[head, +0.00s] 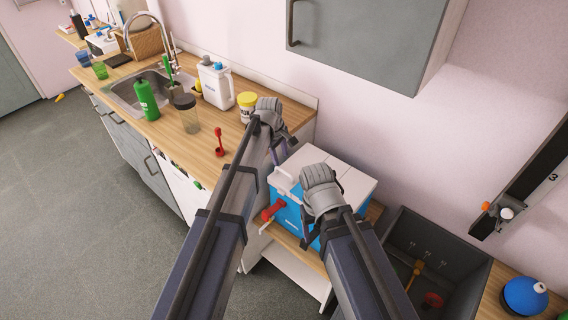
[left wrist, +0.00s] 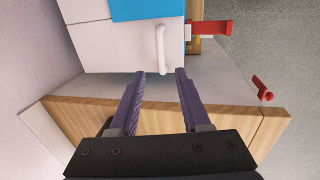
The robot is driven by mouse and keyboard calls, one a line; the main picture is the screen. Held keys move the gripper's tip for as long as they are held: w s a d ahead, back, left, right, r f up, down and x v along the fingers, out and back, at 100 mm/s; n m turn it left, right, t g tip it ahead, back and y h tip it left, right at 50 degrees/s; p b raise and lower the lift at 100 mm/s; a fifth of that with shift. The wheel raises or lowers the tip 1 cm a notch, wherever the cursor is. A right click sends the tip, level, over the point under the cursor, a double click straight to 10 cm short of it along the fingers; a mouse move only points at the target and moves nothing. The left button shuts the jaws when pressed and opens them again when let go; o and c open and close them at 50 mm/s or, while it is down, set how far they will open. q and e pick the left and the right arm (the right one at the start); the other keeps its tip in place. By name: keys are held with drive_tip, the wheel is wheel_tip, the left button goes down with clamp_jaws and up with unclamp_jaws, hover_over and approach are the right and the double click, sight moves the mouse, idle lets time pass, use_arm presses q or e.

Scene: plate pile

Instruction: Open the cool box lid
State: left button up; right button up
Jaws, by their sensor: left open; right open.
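The cool box (head: 291,217) has a blue body and a white lid (head: 345,180). The lid lies flat on top, shut as far as I can see. A white handle (left wrist: 160,48) shows on its white side in the left wrist view, just beyond my left fingertips. My left gripper (left wrist: 160,73) is open, with nothing between its fingers and the handle a little ahead, apparently not touched. In the head view my left gripper (head: 281,155) is at the left end of the box. My right gripper (head: 306,232) is in front of the box, partly hidden by its own wrist.
A red fitting (head: 273,209) sticks out at the box's front left. A red item (head: 219,142) stands on the wooden counter (head: 200,150) to the left. A grey wall cabinet (head: 365,40) hangs above.

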sight(283, 171)
use_arm(q)
drive_tip(key=shift+f, duration=0.1)
drive_tip(key=f+b, duration=0.5)
drive_tip(key=w+d+f+b, duration=0.1)
drive_tip(key=f+b, duration=0.1)
drive_tip(key=shift+f+b, duration=0.25)
drive_tip(key=shift+b, duration=0.1)
clamp_jaws()
drive_tip(key=shift+r, duration=0.1)
idle(1.2)
